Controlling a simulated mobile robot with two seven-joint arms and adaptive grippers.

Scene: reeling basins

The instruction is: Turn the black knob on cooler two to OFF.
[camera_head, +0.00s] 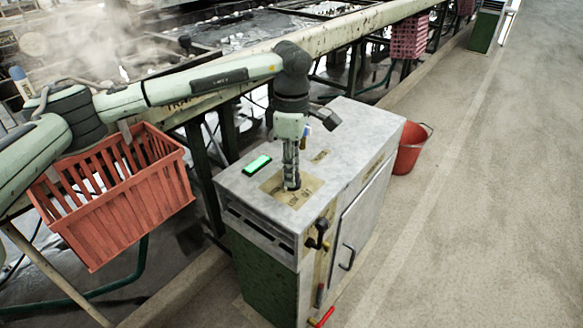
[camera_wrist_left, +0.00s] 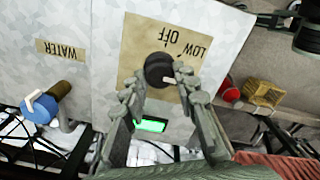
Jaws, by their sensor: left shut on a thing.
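The black knob (camera_wrist_left: 158,70) sits on a tan plate (camera_wrist_left: 135,50) on the grey-white cabinet top (camera_head: 350,128). The plate reads OFF and LOW, upside down in the wrist view. A small white mark shows on the knob's lower right side there, away from the OFF lettering. My left gripper (camera_head: 291,182) points straight down at the plate, its fingers shut on the knob; in the wrist view the fingers (camera_wrist_left: 160,82) flank it. In the head view the gripper mostly hides the knob. No cooler number is readable. My right gripper is not in view.
A lit green display (camera_head: 257,165) lies beside the plate. A blue valve (camera_wrist_left: 40,108) stands by the WATER label (camera_wrist_left: 60,49). A black handle (camera_head: 318,234) juts from the cabinet's front. A red crate (camera_head: 118,215) is left, a red bucket (camera_head: 410,150) right. Floor at right is clear.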

